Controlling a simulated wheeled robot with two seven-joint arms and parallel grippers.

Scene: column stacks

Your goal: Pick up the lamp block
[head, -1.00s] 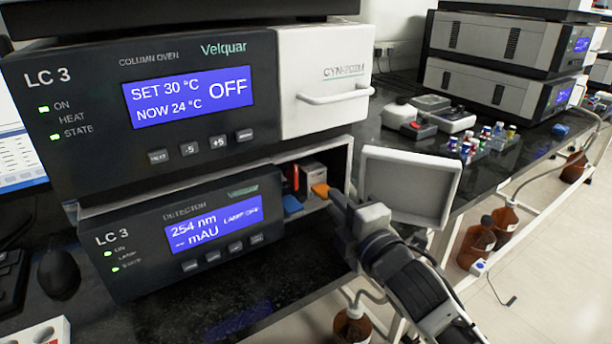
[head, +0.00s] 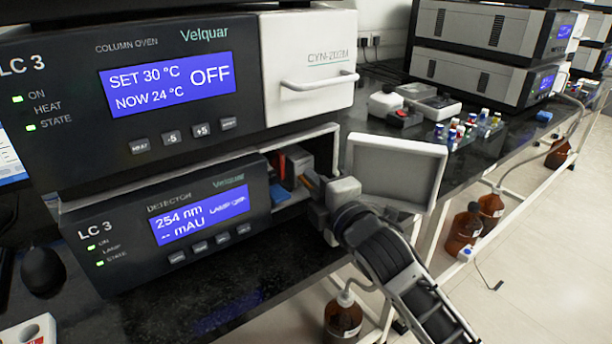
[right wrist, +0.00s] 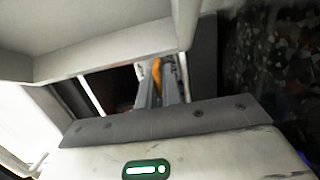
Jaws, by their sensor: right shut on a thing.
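The open compartment of the LC 3 detector (head: 165,225) holds the lamp block (head: 313,183), of which only a small orange part shows beside my right gripper. My right gripper (head: 317,192) reaches into the compartment opening and is shut on this orange part. In the right wrist view the orange piece (right wrist: 157,76) shows between the two grey fingers (right wrist: 158,90), inside the dark opening. The rest of the block is hidden by the fingers and the compartment. My left gripper is not in view.
The compartment's white door (head: 395,172) stands open right of my gripper. Inside are a blue piece (head: 280,193), a red piece (head: 282,166) and a pale box (head: 298,165). The column oven (head: 170,100) sits above. Small vials (head: 460,132) stand on the bench behind.

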